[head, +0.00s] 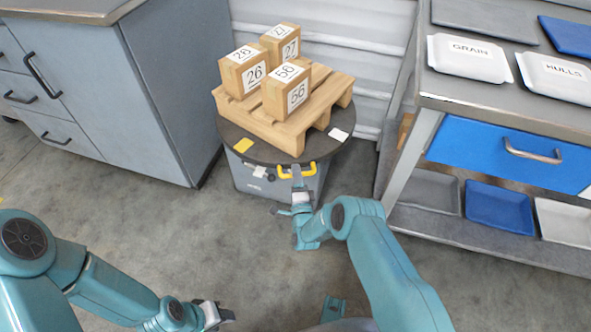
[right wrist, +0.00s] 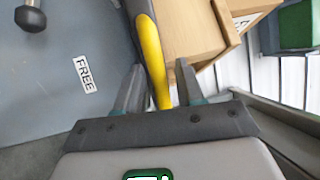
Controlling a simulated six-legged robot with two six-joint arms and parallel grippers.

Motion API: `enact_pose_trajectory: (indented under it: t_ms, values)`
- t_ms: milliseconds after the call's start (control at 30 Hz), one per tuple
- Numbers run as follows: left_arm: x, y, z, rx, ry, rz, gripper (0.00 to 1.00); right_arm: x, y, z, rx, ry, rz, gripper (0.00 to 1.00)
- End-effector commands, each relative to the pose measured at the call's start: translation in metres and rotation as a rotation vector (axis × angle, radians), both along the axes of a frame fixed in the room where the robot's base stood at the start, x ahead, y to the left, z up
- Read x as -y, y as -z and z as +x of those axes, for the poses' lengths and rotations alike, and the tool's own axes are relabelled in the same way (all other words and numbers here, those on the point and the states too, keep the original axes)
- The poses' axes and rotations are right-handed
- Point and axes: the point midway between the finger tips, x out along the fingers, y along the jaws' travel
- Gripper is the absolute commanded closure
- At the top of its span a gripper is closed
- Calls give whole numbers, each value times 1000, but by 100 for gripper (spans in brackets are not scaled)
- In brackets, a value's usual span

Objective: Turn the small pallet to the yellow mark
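The small wooden pallet (head: 270,122) sits askew on a dark round turntable (head: 228,128). It carries wooden blocks labelled 26 (head: 243,75), 27 (head: 281,44) and 56 (head: 287,90). The yellow mark (head: 243,145) is on the turntable's front left rim, and a white mark (head: 338,134) is at its front right. A yellow handle (head: 297,173) projects at the front. My right gripper (head: 297,180) is at this handle; in the right wrist view the handle (right wrist: 152,60) lies between its parted fingers. My left gripper (head: 215,314) is low over the floor, away from the pallet.
A knobbed lever (right wrist: 31,17) and a FREE label (right wrist: 86,75) are on the turntable's base. A grey cabinet (head: 165,85) stands left. A bench (head: 500,103) with GRAIN and HULLS trays stands right. Floor in front is clear.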

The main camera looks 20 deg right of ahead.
Motion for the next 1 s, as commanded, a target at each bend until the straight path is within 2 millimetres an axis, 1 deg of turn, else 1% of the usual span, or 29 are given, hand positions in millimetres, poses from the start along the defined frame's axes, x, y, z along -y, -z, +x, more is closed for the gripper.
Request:
enact_pose_trajectory:
  t_ms: [400,433,467,500,533,567,700,767,833,933,1000]
  values:
    - [0,-2,0,-1,1,0,58,-1,-1,-4,0,0,0,62]
    - [0,-2,0,-1,1,0,58,-1,-1,-4,0,0,0,66]
    - [0,-2,0,-1,1,0,58,-1,-1,-4,0,0,0,75]
    - [0,-2,0,-1,1,0,58,-1,-1,-3,0,0,0,88]
    - [0,-2,0,-1,1,0,58,-1,-1,-3,0,0,0,98]
    - [0,-2,0,-1,1,0,58,-1,-1,-3,0,0,0,100]
    - [0,-1,0,-1,0,0,58,0,-1,-2,0,-1,0,100]
    - [0,0,0,0,0,0,58,5,0,-2,1,-9,0,100]
    - [0,2,0,1,-1,0,58,16,0,-1,2,-35,1,100]
    - [-1,6,1,2,-4,0,58,36,1,-2,2,-94,-1,100]
    - [-2,13,2,3,-8,2,58,50,2,-2,5,-137,0,100]
